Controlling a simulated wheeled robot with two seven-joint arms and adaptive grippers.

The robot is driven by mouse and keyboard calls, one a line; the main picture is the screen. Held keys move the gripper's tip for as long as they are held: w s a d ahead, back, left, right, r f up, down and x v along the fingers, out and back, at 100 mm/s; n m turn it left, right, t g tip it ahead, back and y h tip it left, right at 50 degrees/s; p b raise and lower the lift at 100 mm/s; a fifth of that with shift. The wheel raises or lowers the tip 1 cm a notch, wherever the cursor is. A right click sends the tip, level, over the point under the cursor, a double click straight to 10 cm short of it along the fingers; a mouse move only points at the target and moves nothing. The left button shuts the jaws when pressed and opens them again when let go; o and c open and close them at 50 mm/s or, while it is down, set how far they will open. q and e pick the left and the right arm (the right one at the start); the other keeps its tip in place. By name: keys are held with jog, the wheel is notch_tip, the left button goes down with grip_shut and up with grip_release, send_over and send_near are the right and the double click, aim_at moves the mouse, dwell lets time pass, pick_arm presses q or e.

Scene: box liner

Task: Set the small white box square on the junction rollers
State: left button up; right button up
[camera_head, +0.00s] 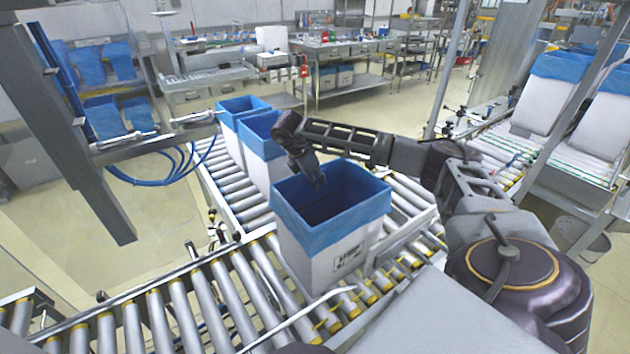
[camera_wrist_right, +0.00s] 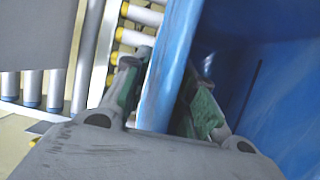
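The small white box (camera_head: 335,265) with a blue liner folded over its rim (camera_head: 322,228) stands upright on the junction rollers (camera_head: 263,285), in the middle of the head view. Its printed face is toward me. I cannot tell whether it sits exactly square. My right gripper (camera_head: 318,183) reaches down at the box's far rim. In the right wrist view its two fingers (camera_wrist_right: 165,95) lie on either side of the blue-lined wall (camera_wrist_right: 172,60), close against it, one inside the box. The fingertips are partly hidden by the liner. My left gripper is not in view.
Two more blue-lined white boxes (camera_head: 262,150) stand on the branch conveyor behind. Bare rollers (camera_head: 150,320) run to the lower left. A grey post (camera_head: 85,150) with blue hoses hangs at left. More lined boxes (camera_head: 545,95) stand on the right conveyor.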

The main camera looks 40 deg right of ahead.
jog(key=shift+r, duration=0.1)
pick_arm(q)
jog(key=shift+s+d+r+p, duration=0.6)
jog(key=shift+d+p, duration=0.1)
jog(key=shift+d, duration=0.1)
pick_arm(e)
jog(key=v, duration=1.2)
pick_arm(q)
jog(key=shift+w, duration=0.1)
pick_arm(e)
jog(key=shift+d, duration=0.1)
